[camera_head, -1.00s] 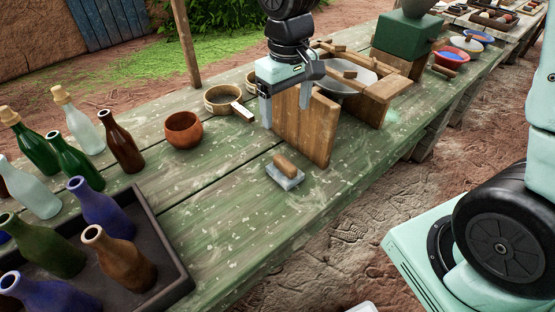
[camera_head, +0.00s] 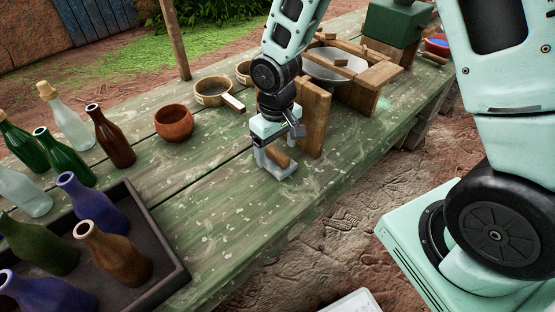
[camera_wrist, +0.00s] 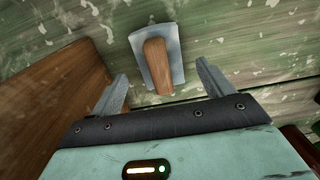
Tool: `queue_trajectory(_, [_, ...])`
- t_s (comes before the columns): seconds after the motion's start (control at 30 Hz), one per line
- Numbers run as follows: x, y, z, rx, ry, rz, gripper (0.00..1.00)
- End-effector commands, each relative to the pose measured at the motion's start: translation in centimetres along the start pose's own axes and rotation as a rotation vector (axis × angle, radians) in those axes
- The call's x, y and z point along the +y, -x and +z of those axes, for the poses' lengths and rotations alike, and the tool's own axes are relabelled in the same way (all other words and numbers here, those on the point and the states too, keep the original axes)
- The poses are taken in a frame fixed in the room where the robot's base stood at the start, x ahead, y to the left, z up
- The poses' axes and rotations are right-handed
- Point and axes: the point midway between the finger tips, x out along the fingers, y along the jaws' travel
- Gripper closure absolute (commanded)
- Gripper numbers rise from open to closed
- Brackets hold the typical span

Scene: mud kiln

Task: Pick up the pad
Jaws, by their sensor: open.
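The pad is a pale grey-blue block with a brown wooden handle. In the wrist view the pad (camera_wrist: 174,42) lies flat on the green table, just beyond and between the fingertips, its handle pointing toward my gripper. My gripper (camera_wrist: 160,85) is open and empty, with one finger on each side of the handle's line. In the head view my gripper (camera_head: 277,165) is low over the table around the pad's handle (camera_head: 279,154), and its fingers hide most of the pad. I cannot tell whether the fingers touch it.
An upright wooden board (camera_head: 314,118) stands close to the right of my gripper. A dark tray (camera_head: 165,250) with bottles is at the lower left. The green table (camera_head: 215,205) in front is clear.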

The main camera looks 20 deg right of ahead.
Motion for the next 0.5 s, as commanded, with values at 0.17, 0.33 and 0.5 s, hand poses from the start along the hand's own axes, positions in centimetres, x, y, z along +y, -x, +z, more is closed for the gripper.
queue_trajectory(0.17, [-0.1,-2.3,0.1,-0.002,0.001,0.000,0.20])
queue_trajectory(0.33, [-0.1,-2.8,0.0,0.000,0.000,0.001,0.20])
queue_trajectory(0.5, [-0.1,-2.8,0.0,0.000,0.000,0.001,0.31])
